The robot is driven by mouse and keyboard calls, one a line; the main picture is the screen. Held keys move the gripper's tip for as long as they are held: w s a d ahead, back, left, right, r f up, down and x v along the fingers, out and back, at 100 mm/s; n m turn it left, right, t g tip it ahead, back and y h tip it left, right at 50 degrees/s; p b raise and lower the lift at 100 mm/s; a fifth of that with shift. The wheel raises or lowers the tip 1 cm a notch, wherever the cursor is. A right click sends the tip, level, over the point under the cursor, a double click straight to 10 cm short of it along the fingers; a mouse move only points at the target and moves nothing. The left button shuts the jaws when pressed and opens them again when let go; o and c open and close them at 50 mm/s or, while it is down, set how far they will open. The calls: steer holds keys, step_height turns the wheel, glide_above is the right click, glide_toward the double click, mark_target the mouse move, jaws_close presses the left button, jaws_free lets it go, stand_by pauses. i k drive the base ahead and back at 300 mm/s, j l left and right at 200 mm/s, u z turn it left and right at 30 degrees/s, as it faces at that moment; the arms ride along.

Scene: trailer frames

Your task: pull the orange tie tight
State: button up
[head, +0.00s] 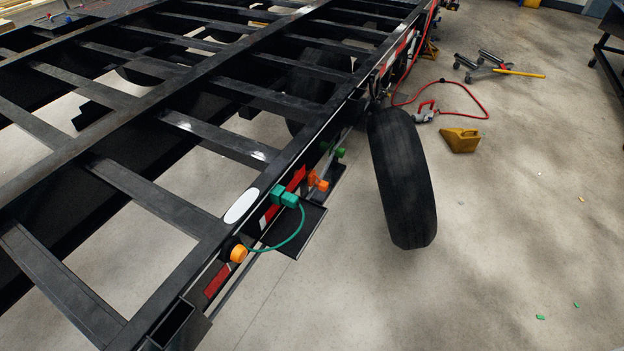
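Two small orange pieces show on the side rail of the black trailer frame (190,250). One rounded orange piece (238,253) sits near the frame's front corner. The other orange piece (318,181) sits farther along the rail, just past a green block (285,198). I cannot tell whether either one is the orange tie, or how tight it is. A thin green cable (292,243) loops below the rail from the green block toward the nearer orange piece. My gripper is not in view.
A black tire (402,180) stands beside the frame. A small black shelf (292,232) juts out below the rail. The floor at the lower right is mostly clear, with small green bits (540,317).

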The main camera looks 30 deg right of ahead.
mark_target(322, 186)
steer(key=i+l+u, duration=0.1)
steer(key=i+l, duration=0.25)
steer(key=l, duration=0.3)
steer(key=i+l+u, duration=0.15)
steer(key=i+l, duration=0.2)
steer(key=l, duration=0.3)
steer(key=i+l+u, duration=0.15)
steer(key=l, duration=0.15)
steer(key=i+l, duration=0.15)
steer(key=l, duration=0.25)
steer(key=k+l+z, duration=0.2)
steer(key=z, duration=0.25)
steer(key=k+l+z, duration=0.15)
steer(key=z, duration=0.25)
